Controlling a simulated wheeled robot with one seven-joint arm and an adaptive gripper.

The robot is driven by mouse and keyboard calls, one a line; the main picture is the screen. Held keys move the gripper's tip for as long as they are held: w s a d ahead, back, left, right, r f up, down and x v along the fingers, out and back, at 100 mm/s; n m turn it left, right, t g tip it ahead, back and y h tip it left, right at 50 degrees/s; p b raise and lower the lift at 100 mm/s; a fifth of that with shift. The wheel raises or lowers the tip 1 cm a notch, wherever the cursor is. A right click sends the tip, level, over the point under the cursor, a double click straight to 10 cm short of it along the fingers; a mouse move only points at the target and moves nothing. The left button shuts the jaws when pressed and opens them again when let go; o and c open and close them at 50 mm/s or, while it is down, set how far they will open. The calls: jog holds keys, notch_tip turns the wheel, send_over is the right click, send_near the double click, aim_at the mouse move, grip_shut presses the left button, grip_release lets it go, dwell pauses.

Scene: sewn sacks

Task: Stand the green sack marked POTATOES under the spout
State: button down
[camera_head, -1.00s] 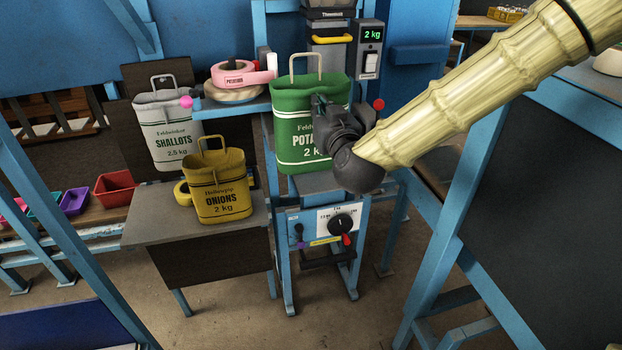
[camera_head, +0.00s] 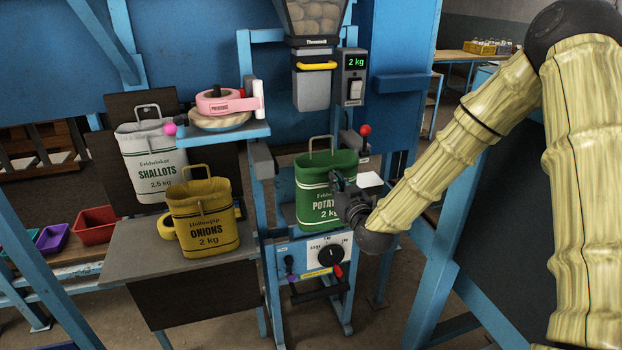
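The green POTATOES sack (camera_head: 313,208) is upright at the filling stand, below the grey spout (camera_head: 312,90), with a clear gap between its handle and the spout. Its base is at the stand's platform; I cannot tell for sure that it rests there. My gripper (camera_head: 340,184) is at the sack's front right side, with dark fingers at its upper wall, and looks shut on it. The far finger is hidden.
A shelf (camera_head: 225,134) holds tape rolls. A scale display (camera_head: 356,62) reads 2 kg. A red-knobbed lever (camera_head: 365,131) is right of the sack.

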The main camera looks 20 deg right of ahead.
aim_at(321, 162)
jog(key=w+p, duration=0.1)
jog(key=w, duration=0.3)
jog(key=w+p, duration=0.1)
jog(key=w, duration=0.4)
jog(key=w+p, duration=0.1)
jog(key=w, duration=0.3)
jog(key=shift+w+a+p, duration=0.2)
jog(key=shift+a+p, duration=0.1)
jog(key=shift+a, duration=0.05)
jog(key=shift+w+f, duration=0.1)
jog(key=shift+w, duration=0.1)
notch_tip(321, 162, down, 3)
jog(key=shift+f+p, duration=0.15)
jog(key=shift+p, duration=0.8)
jog(key=shift+f, duration=0.2)
jog(key=c, duration=1.6)
grip_release()
jog(key=shift+c, duration=0.2)
jog(key=shift+r, duration=0.1)
